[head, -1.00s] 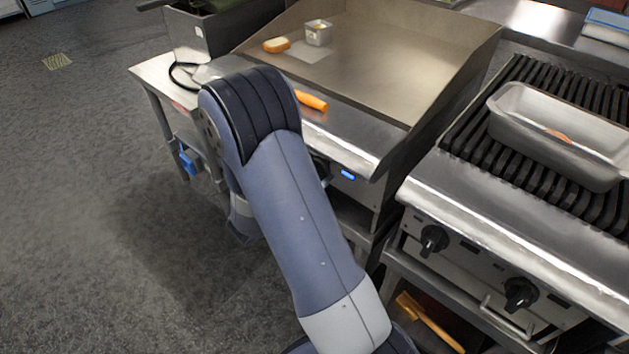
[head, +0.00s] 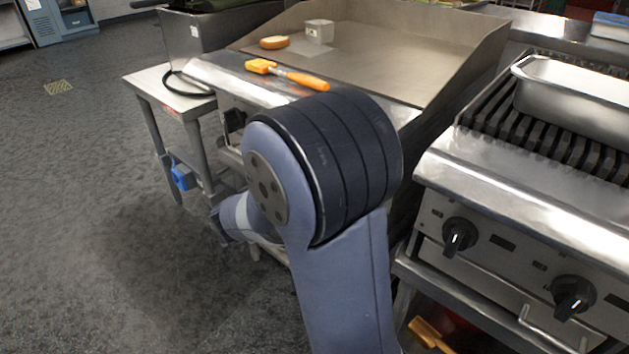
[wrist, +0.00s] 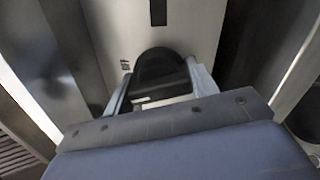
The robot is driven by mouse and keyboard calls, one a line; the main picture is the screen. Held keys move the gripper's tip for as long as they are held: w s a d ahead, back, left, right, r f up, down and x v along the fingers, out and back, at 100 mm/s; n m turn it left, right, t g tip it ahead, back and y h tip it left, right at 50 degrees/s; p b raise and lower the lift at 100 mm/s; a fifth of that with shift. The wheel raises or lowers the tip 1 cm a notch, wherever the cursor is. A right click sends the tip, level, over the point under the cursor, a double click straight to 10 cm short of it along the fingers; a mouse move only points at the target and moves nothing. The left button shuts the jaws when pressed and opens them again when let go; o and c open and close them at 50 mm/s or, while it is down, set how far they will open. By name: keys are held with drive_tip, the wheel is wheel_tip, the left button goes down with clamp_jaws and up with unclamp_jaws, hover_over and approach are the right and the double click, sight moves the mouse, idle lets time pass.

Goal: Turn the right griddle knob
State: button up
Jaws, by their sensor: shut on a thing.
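The griddle (head: 400,75) is a flat steel plate with raised side walls, and its front panel is largely hidden behind my arm in the head view. A dark knob (head: 234,119) shows at the left of that panel. The right part of the panel is covered by my arm. In the wrist view, a black rounded knob (wrist: 160,66) stands against a pale metal panel. My gripper (wrist: 161,88) has a finger on each side of this knob and is shut on it. The knob's lower part and its pointer are hard to make out. The gripper is hidden in the head view.
Open floor (head: 80,230) lies to the left.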

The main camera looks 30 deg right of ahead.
drive_tip(key=shift+f+m+b, duration=0.15)
drive_tip(key=shift+m+b, duration=1.35)
drive_tip(key=shift+b, duration=0.4)
drive_tip(key=o, duration=1)
drive_tip(key=p+v, duration=0.2)
drive_tip(key=v, duration=0.8)
drive_tip(key=shift+s+a+p, duration=0.15)
drive_tip(key=shift+a+p, duration=0.2)
drive_tip(key=shift+a, duration=0.05)
